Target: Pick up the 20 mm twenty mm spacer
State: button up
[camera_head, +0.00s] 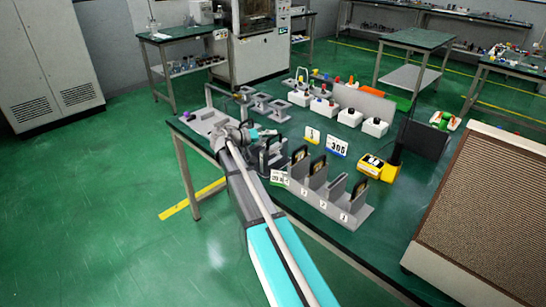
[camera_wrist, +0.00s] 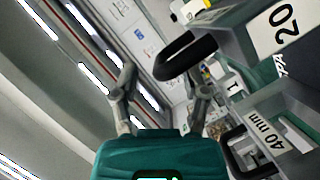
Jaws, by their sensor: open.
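A black rounded loop (camera_wrist: 187,58), seemingly the 20 mm spacer's handle, stands beside a grey holder with a white "20" label (camera_wrist: 283,27) in the wrist view. My gripper (camera_wrist: 166,82) is open, with its two grey fingers apart. The loop lies beyond the fingertips, toward the right finger; contact cannot be told. In the head view, my gripper is at the end of my arm, beside a dark upright piece (camera_head: 272,152) above a label starting with "20" (camera_head: 279,177). My arm partly hides this area.
A second dark spacer (camera_wrist: 245,150) sits by the "40 mm" label (camera_wrist: 268,137). A grey slotted stand (camera_head: 322,200) holds black-framed pieces to the right. A yellow device (camera_head: 378,168) and several white button boxes stand farther along the green table. A brown mesh-faced box (camera_head: 485,205) stands at right.

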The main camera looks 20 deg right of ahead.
jog(key=shift+x, duration=1.25)
grip_shut()
